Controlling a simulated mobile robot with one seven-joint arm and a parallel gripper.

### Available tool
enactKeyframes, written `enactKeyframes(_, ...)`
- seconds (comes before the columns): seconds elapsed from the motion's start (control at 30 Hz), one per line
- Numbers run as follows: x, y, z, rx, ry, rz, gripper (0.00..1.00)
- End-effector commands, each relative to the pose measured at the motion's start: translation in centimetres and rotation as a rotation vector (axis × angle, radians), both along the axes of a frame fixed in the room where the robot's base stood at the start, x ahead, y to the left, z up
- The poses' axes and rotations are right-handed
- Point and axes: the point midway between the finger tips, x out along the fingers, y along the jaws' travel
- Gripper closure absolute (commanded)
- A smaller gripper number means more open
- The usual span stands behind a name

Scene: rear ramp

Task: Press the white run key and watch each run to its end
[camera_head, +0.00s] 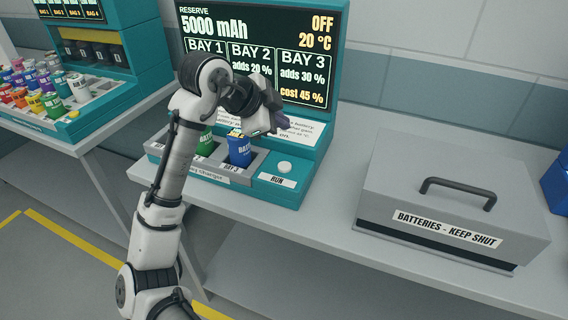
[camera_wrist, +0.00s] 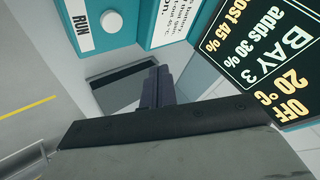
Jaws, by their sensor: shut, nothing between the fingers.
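The white run key (camera_head: 284,167) sits above a RUN label on the teal charger's front right. It also shows at the upper left of the wrist view (camera_wrist: 111,21). The charger screen (camera_head: 315,45) reads RESERVE 5000 mAh, OFF, 20 °C; Bay 2 adds 20 %, Bay 3 adds 30 %, cost 45 %. My arm hides part of it. A blue battery (camera_head: 240,152) stands in Bay 3, with a green battery (camera_head: 205,144) to its left. Bay 1 is hidden behind my arm. My gripper (camera_head: 281,122) is shut and empty, above the key and apart from it.
A grey box (camera_head: 450,185) marked BATTERIES - KEEP SHUT stands closed on the bench at right. A blue object (camera_head: 557,183) is at the far right edge. A rack of coloured batteries (camera_head: 35,95) stands at left. The bench between charger and box is clear.

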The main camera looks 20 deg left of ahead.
Motion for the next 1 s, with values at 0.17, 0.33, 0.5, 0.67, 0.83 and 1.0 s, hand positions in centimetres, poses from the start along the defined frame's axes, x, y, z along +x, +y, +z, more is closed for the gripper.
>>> enactKeyframes(0.17, 0.0, 0.0, -0.3, 0.0, -0.002, 0.001, 1.0)
enactKeyframes(0.33, 0.0, 0.0, -1.5, 0.0, -0.001, 0.002, 1.0)
enactKeyframes(0.5, 0.0, 0.0, -3.7, -0.001, -0.003, 0.002, 1.0)
enactKeyframes(0.67, 0.0, 0.0, -6.1, -0.001, -0.002, 0.003, 1.0)
enactKeyframes(0.83, 0.0, 0.0, -8.1, -0.002, -0.002, 0.001, 1.0)
enactKeyframes(1.0, 0.0, 0.0, -8.8, 0.0, -0.003, 0.001, 1.0)
